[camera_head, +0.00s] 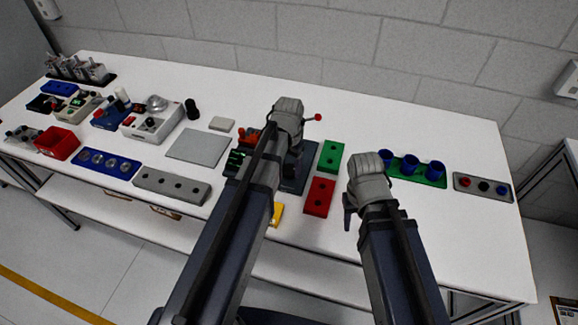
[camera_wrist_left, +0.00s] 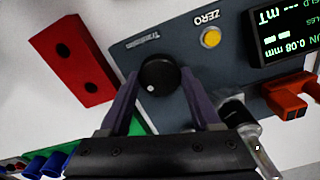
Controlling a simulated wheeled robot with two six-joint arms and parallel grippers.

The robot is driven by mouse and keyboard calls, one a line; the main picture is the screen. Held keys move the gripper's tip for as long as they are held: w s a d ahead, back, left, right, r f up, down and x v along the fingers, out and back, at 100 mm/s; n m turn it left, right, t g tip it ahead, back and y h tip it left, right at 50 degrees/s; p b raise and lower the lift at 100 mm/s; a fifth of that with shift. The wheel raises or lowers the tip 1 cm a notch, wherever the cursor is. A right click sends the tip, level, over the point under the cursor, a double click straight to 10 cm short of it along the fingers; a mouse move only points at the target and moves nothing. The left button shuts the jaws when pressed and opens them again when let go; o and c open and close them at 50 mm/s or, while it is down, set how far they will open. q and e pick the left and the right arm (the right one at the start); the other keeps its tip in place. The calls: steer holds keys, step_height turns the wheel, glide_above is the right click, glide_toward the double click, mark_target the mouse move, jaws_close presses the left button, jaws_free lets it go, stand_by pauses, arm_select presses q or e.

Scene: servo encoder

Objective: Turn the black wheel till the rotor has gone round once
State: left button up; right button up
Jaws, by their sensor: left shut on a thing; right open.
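The black wheel (camera_wrist_left: 160,76) is a round knob with a white dot at its lower left, on a dark grey panel (camera_wrist_left: 207,62) in the left wrist view. My left gripper (camera_wrist_left: 159,84) has one purple finger on each side of the wheel and is shut on it. In the head view my left gripper (camera_head: 289,118) is over the dark device (camera_head: 297,178) and hides much of it, the wheel included. A metal and clear cylindrical part (camera_wrist_left: 240,115) shows beside the fingers; I cannot tell if it is the rotor. My right gripper (camera_head: 358,192) is open and empty over the table.
The panel has a yellow ZERO button (camera_wrist_left: 211,37), a lit display (camera_wrist_left: 285,35) and an orange connector (camera_wrist_left: 290,98). A red block (camera_head: 319,196), a green block (camera_head: 330,156) and blue cups (camera_head: 410,165) stand to the right. Several instruments crowd the left. The table's front right is clear.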

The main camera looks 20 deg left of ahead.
mark_target(289, 169)
arm_select(q)
steer(key=m, duration=0.4)
steer(key=shift+m, duration=1.9)
steer(key=shift+m, duration=0.3)
steer(key=o, duration=1.4)
arm_select(e)
steer(key=shift+r, duration=0.1)
arm_select(q)
step_height(289, 169, up, 8)
steer(key=p, duration=0.8)
steer(key=shift+f, duration=0.1)
arm_select(e)
step_height(289, 169, up, 8)
steer(key=shift+f, duration=0.2)
